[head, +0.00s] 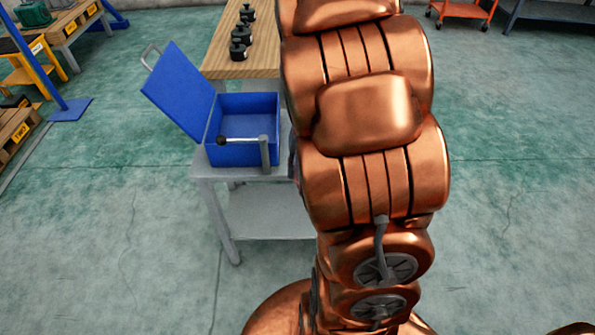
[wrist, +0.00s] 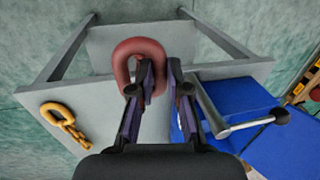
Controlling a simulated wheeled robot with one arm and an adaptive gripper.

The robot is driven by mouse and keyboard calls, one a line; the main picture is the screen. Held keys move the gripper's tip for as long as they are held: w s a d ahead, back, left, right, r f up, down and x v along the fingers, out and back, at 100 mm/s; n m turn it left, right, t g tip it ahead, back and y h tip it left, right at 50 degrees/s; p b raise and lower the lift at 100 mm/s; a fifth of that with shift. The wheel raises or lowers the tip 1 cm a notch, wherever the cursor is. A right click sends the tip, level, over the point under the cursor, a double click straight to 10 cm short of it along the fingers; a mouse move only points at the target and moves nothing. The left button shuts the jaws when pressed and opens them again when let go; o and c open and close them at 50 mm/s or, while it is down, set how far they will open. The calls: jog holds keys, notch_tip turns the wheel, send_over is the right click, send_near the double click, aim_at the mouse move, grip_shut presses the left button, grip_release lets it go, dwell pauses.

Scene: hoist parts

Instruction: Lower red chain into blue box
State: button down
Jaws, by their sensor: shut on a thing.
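The red chain (wrist: 140,46) shows in the wrist view as a thick red link at the fingertips. My gripper (wrist: 158,82) is shut on it, over the grey table, to the left of the blue box. The link's lower part is hidden by the fingers. The blue box (wrist: 240,88) is partly seen at the right of the wrist view. In the head view the blue box (head: 262,104) stands open, with its lid tilted back to the left. My gripper and the red chain are hidden behind my arm there.
A grey table (head: 265,225) carries the box. A yellow chain (wrist: 66,123) lies at its left in the wrist view. A grey bar with a dark knob (head: 240,140) crosses the box's near side. A wooden bench (head: 228,55) with several black weights stands behind.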

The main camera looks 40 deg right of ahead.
aim_at(297, 173)
notch_tip(297, 173, up, 17)
jog(key=p, duration=0.7)
jog(key=shift+r, duration=0.15)
dwell(0.6)
dwell(0.7)
jog(key=w+a+p, duration=0.2)
jog(key=w+p, duration=0.5)
jog(key=w, duration=2.5)
dwell(1.5)
